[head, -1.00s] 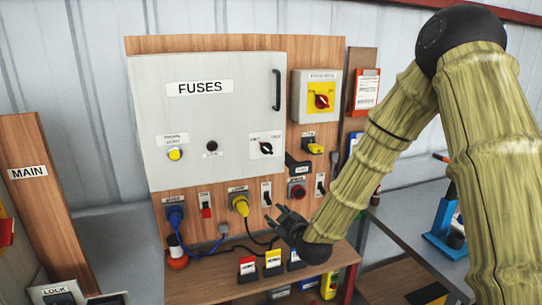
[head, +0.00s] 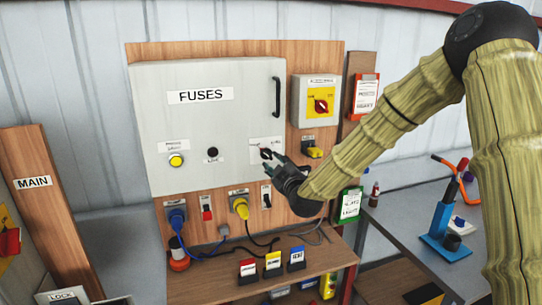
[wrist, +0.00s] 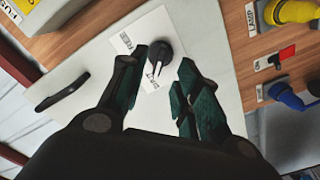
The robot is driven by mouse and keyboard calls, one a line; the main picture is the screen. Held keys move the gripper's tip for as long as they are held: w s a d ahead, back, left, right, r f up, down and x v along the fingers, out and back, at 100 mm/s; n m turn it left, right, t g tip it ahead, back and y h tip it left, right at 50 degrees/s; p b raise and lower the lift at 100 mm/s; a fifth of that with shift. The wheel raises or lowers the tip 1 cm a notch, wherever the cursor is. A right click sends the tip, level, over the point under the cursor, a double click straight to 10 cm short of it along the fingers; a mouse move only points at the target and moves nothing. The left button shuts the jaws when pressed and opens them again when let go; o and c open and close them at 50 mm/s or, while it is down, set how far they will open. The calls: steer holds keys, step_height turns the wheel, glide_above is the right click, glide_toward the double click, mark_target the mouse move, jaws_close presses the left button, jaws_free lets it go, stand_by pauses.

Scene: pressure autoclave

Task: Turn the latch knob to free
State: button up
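The latch knob (head: 265,154) is a small black rotary knob on a white label plate, low on the right side of the grey FUSES cabinet door (head: 210,130). In the wrist view the black knob (wrist: 160,62) with a white pointer line lies just beyond and between the fingertips. My gripper (head: 274,164) is in front of the knob in the head view. In the wrist view my gripper (wrist: 168,72) has its two dark green fingers spread apart, with nothing between the pads. I cannot tell whether a fingertip touches the knob.
A black door handle (head: 277,93) is at the upper right of the door. A red rotary switch (head: 320,106) on a yellow plate is to the right. A yellow plug (head: 241,207) and a blue plug (head: 176,215) with cables are below. A shelf (head: 235,292) runs underneath.

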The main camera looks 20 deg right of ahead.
mark_target(269, 157)
steer(key=shift+w+p, duration=1.05)
steer(key=shift+w, duration=1.55)
jaws_close()
